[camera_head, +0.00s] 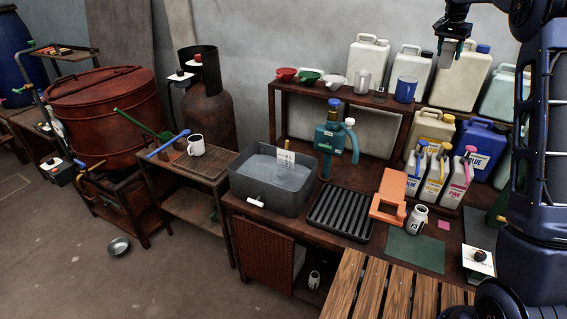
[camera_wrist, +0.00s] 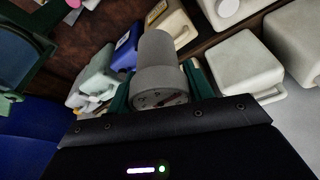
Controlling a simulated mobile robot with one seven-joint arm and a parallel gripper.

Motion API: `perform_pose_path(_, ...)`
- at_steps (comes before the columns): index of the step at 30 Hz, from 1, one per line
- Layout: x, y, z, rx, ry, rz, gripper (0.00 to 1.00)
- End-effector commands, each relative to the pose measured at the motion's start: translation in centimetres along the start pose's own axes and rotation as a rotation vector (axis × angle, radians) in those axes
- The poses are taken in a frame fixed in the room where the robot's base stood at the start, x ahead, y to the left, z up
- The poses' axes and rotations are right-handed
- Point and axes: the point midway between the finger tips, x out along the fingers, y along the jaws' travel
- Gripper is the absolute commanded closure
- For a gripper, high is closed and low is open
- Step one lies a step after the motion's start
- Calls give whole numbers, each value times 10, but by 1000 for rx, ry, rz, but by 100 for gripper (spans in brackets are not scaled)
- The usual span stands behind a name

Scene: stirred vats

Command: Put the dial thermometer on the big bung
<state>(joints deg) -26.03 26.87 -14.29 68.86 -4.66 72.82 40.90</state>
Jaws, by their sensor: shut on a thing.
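My gripper (camera_head: 449,46) is high at the upper right of the head view, in front of the back shelf's jugs. Its green fingers are shut on a grey, stepped cylinder, which I take to be the dial thermometer (camera_head: 447,58). In the wrist view the thermometer (camera_wrist: 157,60) sits between the fingers, with a pale, dark-marked dial face toward the camera. It is held in the air. I cannot tell which thing is the big bung. A small dark knob (camera_head: 479,255) stands on a white plate at the lower right, and similar ones stand further left.
Large pale jugs (camera_head: 410,74) and a blue mug (camera_head: 405,90) line the back shelf. Below are several labelled bottles (camera_head: 436,174), an orange stand (camera_head: 389,196), a black ribbed tray (camera_head: 341,214) and a grey water tub (camera_head: 270,185). A rust-red vat (camera_head: 104,110) stands far left.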

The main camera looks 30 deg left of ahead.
Motion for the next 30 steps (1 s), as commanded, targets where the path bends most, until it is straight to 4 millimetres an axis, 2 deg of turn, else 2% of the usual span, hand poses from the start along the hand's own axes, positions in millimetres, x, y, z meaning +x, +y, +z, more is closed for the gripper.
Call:
perform_pose_path(1, -4, -20, 15, -43, 0, -13, 75)
perform_pose_path(3, -10, -44, 34, -102, 0, -30, 75)
perform_pose_path(11, -33, -124, 111, -313, 0, -91, 75)
perform_pose_path(15, -47, -163, 158, -427, 1, -125, 75)
perform_pose_path(21, -69, -211, 228, -588, 3, -174, 75)
perform_pose_path(30, -104, -269, 342, -828, 8, -248, 75)
